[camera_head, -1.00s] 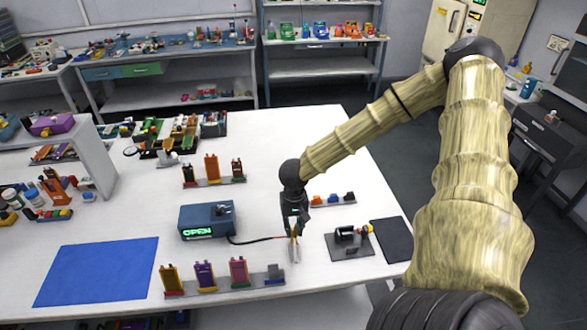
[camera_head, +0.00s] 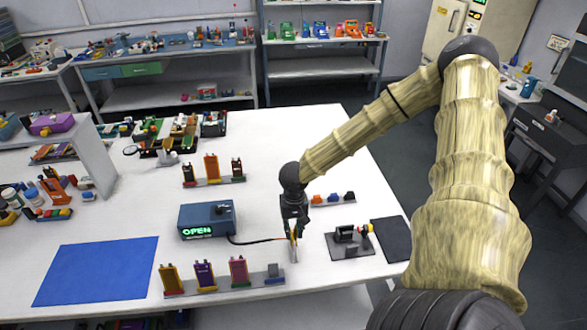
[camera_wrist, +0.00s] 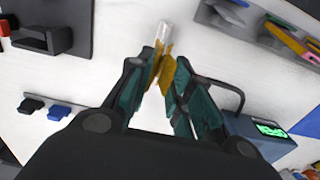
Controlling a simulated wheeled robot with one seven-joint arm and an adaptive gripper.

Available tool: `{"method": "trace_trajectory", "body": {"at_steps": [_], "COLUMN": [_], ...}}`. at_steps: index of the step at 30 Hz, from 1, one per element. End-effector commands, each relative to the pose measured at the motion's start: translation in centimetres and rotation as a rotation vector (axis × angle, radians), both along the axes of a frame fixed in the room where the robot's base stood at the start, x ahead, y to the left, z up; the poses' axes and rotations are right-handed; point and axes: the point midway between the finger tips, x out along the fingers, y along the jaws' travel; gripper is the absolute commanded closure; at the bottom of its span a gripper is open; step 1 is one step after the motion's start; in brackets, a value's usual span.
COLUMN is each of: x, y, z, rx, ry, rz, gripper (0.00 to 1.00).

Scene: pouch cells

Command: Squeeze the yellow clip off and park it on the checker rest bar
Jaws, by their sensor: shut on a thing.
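My gripper (camera_head: 294,228) points down at the right part of the white table, with its fingers shut on the yellow clip (camera_wrist: 166,70). In the wrist view the clip's yellow pieces sit between my dark green fingers. A pale silvery strip (camera_wrist: 163,32) extends from the clip; whether the clip still grips it I cannot tell. The blue checker (camera_head: 207,222) to the left shows OPEN in green, and a dark and orange lead (camera_head: 262,240) runs from it toward the clip. I cannot tell for sure which part is the checker's rest bar.
A grey bar with orange, blue and black clips (camera_head: 332,199) lies behind to the right. A black fixture (camera_head: 350,242) stands right of my gripper. A front rack (camera_head: 222,286) holds several upright cells. A blue mat (camera_head: 96,271) lies front left. The table's front edge is close.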

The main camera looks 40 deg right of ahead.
Motion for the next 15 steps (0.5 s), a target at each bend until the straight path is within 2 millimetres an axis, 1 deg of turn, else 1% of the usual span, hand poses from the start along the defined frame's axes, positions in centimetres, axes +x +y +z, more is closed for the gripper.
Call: {"method": "trace_trajectory", "body": {"at_steps": [11,12,15], "x": [0.00,0.00,0.00], "y": [0.02,0.02,0.02], "z": [-0.30,-0.30,-0.30], "rx": [0.000,0.000,0.000], "ry": [0.000,0.000,0.000], "rz": [0.000,0.000,0.000], "gripper": [0.98,0.72,0.54]}}
